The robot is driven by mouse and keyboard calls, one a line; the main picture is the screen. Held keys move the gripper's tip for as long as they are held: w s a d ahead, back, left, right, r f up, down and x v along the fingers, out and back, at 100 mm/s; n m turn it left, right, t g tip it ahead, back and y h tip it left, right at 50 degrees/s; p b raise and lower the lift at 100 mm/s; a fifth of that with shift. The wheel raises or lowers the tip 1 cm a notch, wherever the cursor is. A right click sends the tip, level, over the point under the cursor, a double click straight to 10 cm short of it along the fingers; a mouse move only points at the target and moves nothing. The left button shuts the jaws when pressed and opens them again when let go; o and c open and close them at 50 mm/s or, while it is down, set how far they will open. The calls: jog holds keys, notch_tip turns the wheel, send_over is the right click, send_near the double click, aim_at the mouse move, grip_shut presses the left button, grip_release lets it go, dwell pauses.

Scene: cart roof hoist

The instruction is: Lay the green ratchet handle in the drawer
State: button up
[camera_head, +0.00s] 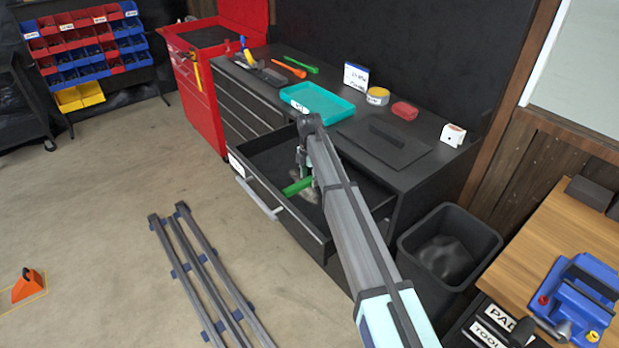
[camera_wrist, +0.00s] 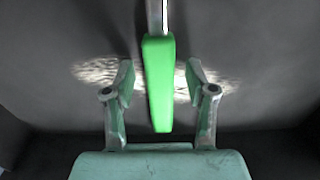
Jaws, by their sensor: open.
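The green ratchet handle (camera_head: 297,187) lies inside the open drawer (camera_head: 259,163) of the black bench. In the wrist view, its green grip (camera_wrist: 158,85) runs between my fingers, with a metal shaft at the top edge. My gripper (camera_wrist: 160,76) is open, with one finger on each side of the grip and visible gaps between. In the head view, my gripper (camera_head: 305,177) is low over the drawer, and my arm hides part of the drawer and the handle's far end. Whether the handle lies flat on the drawer floor is hard to tell.
The bench top holds a teal tray (camera_head: 318,101), an orange tool (camera_head: 288,67), another green tool (camera_head: 300,67), a yellow tape roll (camera_head: 378,96) and a red item (camera_head: 405,110). A black bin (camera_head: 446,247) stands to the right. Rails (camera_head: 205,275) lie on the floor.

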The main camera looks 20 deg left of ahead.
aim_at(310, 179)
notch_tip(310, 179, up, 12)
jog(key=b, duration=0.3)
dwell(0.3)
